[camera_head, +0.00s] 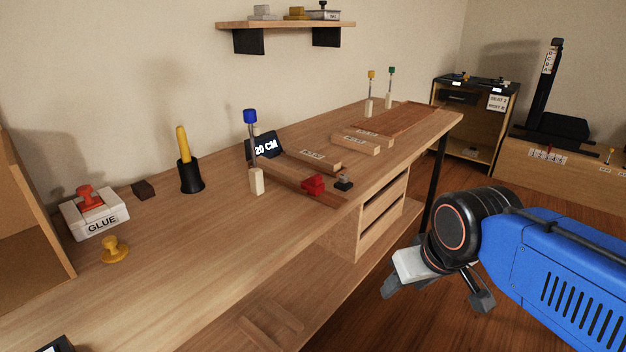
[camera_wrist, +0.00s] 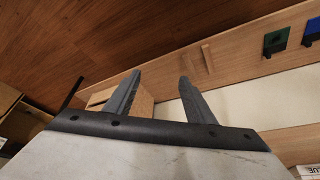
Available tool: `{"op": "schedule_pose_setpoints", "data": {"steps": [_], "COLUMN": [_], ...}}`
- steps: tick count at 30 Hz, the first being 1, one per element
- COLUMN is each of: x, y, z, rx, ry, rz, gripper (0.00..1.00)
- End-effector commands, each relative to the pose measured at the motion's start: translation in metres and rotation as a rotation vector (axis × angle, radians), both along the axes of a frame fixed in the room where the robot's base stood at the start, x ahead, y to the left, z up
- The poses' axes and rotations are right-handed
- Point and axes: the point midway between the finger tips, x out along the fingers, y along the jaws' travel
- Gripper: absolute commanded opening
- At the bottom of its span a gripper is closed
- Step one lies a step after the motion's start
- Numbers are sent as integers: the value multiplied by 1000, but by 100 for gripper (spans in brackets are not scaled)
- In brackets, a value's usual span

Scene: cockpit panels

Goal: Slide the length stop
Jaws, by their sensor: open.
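A red block (camera_head: 313,185), which looks like the length stop, sits on a brown wooden rail (camera_head: 285,177) on the workbench. A dark display reading "20 CM" (camera_head: 262,147) stands at the rail's far end. A small black knobbed piece (camera_head: 344,182) is just right of the red block. My gripper (camera_head: 436,294) is open and empty, off the front edge of the bench, to the right of and lower than the red block. Its two spread fingers (camera_wrist: 158,86) show in the wrist view, where I cannot make out the red block.
A blue-topped post (camera_head: 251,150) stands beside the rail. Labelled wooden blocks (camera_head: 314,158) lie behind it. A glue box (camera_head: 93,212), yellow knob (camera_head: 115,250) and black holder (camera_head: 191,176) are on the left. A drawer unit (camera_head: 378,215) hangs under the bench.

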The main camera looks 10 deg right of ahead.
Motion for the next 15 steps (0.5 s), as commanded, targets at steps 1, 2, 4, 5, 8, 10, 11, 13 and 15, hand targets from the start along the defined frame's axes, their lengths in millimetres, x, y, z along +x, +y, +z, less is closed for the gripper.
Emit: {"op": "schedule_pose_setpoints", "data": {"steps": [1,2,4,5,8,10,11,13,15], "x": [0,0,2,3,14,27,34,51,68], "y": [0,0,0,1,2,5,6,9,13], "z": [0,0,2,5,20,38,47,68,90], "rx": [0,0,0,-2,-8,-14,-18,-27,-36], "ry": [0,0,2,4,19,36,45,68,90], "rz": [0,0,3,6,27,52,65,97,132], "gripper": [50,42,42,42,42,42,42,42,42]}}
